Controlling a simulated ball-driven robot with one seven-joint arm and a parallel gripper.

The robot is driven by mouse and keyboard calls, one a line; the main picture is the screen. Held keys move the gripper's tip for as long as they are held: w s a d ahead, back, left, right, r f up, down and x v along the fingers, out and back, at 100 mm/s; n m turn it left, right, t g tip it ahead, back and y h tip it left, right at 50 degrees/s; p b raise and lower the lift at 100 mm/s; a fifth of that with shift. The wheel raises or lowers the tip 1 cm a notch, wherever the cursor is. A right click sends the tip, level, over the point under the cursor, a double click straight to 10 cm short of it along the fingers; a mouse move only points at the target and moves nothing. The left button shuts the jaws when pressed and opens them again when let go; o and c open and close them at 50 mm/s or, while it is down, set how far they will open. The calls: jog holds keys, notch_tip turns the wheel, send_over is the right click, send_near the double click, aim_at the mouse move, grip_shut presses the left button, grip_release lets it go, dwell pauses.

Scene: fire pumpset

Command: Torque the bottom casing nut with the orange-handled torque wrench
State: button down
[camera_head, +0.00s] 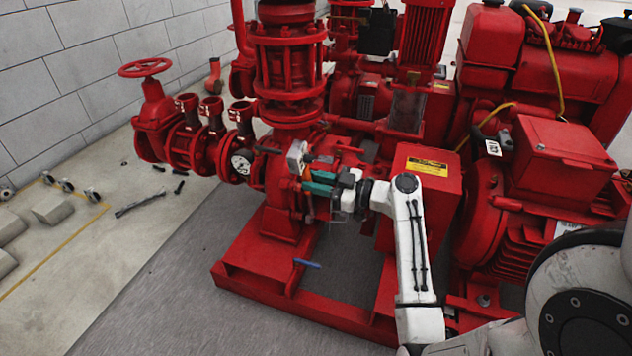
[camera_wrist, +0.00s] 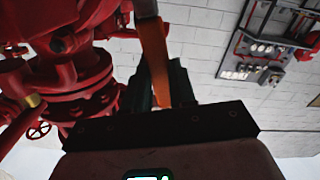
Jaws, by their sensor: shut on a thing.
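My gripper (camera_head: 319,184) is at the front of the red pump casing (camera_head: 284,195), in the middle of the head view. Its green fingers point left toward the casing. In the wrist view, my gripper is shut on an orange handle (camera_wrist: 154,58), which runs up between the fingers. This is the torque wrench's handle. The handle does not show clearly in the head view. A grey-white piece (camera_head: 296,157) shows just beyond the fingertips; I cannot tell if it is part of the wrench. The bottom casing nut cannot be picked out, and contact with the wrench cannot be seen.
A blue-handled tool (camera_head: 307,263) lies by the red base frame (camera_head: 262,291). Red valves with a handwheel (camera_head: 145,67) stand at left. Loose tools (camera_head: 140,203) lie on the floor. A red motor (camera_head: 500,230) stands right of my arm.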

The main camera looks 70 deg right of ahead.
jog(key=shift+w+a+r+b, duration=0.1)
jog(key=shift+w+b, duration=0.3)
jog(key=shift+w, duration=0.95)
jog(key=shift+a+f+n+b, duration=0.2)
jog(key=shift+a+n+b, duration=0.2)
jog(key=shift+a+b, duration=0.2)
dwell(0.6)
jog(key=shift+s+d, duration=0.1)
jog(key=shift+s+d+b, duration=0.15)
jog(key=shift+s+b, duration=0.2)
jog(key=shift+s, duration=2.15)
